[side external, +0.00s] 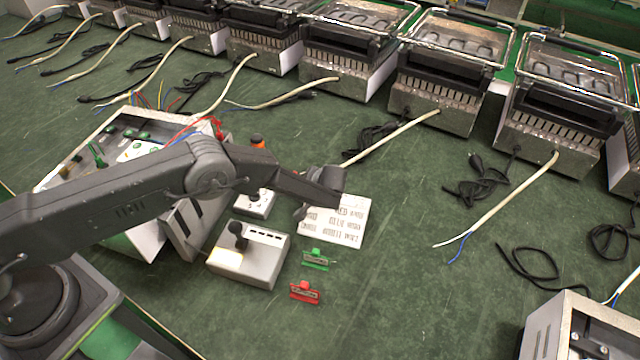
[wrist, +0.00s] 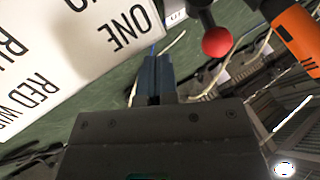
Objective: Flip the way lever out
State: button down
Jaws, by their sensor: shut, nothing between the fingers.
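In the side view a grey box (side external: 250,258) with an upright black-knobbed lever (side external: 237,231) stands on the green table. A smaller white box (side external: 258,204) is behind it, partly hidden by my arm. In the wrist view a lever with a red ball knob (wrist: 217,42) is right of my fingers, beside an orange handle (wrist: 296,36). I cannot tell which lever is the way lever.
A green clip (side external: 317,260) and a red clip (side external: 305,292) lie in front of the card. A large white control panel (side external: 122,145) with wires is at left. Heaters (side external: 440,75) with loose cables line the back.

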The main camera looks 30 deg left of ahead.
jog(key=shift+s+a+r, duration=0.1)
jog(key=shift+a, duration=0.85)
jog(key=shift+s+a+r, duration=0.1)
jog(key=shift+a, duration=0.85)
jog(key=shift+a, duration=0.1)
jog(key=shift+a+r+h, duration=0.35)
jog(key=shift+a+h, duration=0.15)
jog(key=shift+h, duration=0.2)
jog(key=shift+s+a+r+n+t+h, duration=0.1)
jog(key=shift+a+r+n+t+h, duration=0.1)
jog(key=shift+a+h, duration=0.25)
jog(key=shift+s+a+r+n+t+h, duration=0.1)
jog(key=shift+a+n+h, duration=0.15)
jog(key=shift+h, duration=0.3)
jog(key=shift+s+a+r, duration=0.1)
jog(key=shift+s+a, duration=0.1)
jog(key=shift+a, duration=0.25)
